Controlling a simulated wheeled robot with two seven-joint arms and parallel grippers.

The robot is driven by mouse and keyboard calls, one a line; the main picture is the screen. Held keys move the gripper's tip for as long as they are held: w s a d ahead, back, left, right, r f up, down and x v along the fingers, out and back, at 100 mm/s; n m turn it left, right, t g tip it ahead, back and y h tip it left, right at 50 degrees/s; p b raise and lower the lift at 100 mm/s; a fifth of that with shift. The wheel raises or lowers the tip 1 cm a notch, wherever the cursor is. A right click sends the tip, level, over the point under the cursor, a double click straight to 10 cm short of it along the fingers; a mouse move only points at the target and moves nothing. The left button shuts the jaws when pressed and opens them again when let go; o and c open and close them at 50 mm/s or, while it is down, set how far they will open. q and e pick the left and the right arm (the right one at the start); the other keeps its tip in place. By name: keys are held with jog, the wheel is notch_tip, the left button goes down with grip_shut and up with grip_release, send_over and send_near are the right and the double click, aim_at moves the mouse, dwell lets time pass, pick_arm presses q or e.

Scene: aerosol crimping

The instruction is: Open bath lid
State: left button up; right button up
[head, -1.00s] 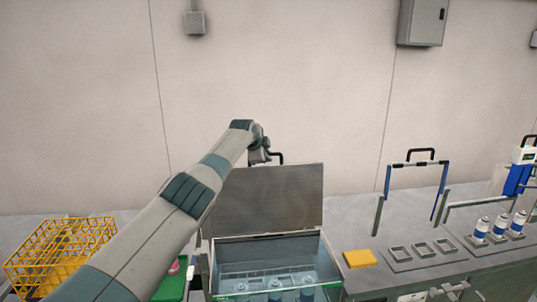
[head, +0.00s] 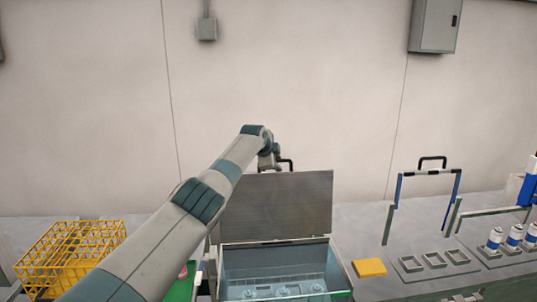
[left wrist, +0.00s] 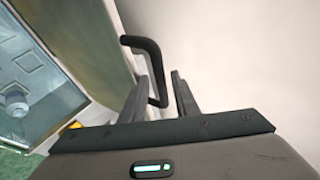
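The bath (head: 347,273) is a steel-edged tank with bluish liquid and several cans or fittings inside. Its flat grey lid (head: 276,205) stands raised, roughly upright, at the back edge. A black bent handle (head: 288,163) is at the lid's top; in the left wrist view the handle (left wrist: 145,43) reaches down between my fingers. My left gripper (head: 272,162) is at this handle. In the left wrist view its two fingers (left wrist: 159,92) are apart, one on each side of the handle, with gaps visible. My right gripper does not show clearly in any view.
A yellow wire rack (head: 70,255) stands at the left. Right of the bath are a yellow block (head: 369,267), square holders (head: 435,259), a blue-sided frame with a black handle (head: 432,165), and several blue-and-white cans (head: 514,236).

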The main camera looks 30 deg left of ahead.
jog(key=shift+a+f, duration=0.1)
pick_arm(q)
jog(key=shift+b+v, duration=0.5)
jog(key=shift+v, duration=0.35)
jog(key=b+v, duration=0.6)
jog(key=v, duration=0.9)
jog(key=shift+s+r, duration=0.2)
jog(key=shift+r, duration=0.05)
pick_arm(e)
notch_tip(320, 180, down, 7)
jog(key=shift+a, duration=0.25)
pick_arm(q)
jog(key=shift+s+f, duration=0.1)
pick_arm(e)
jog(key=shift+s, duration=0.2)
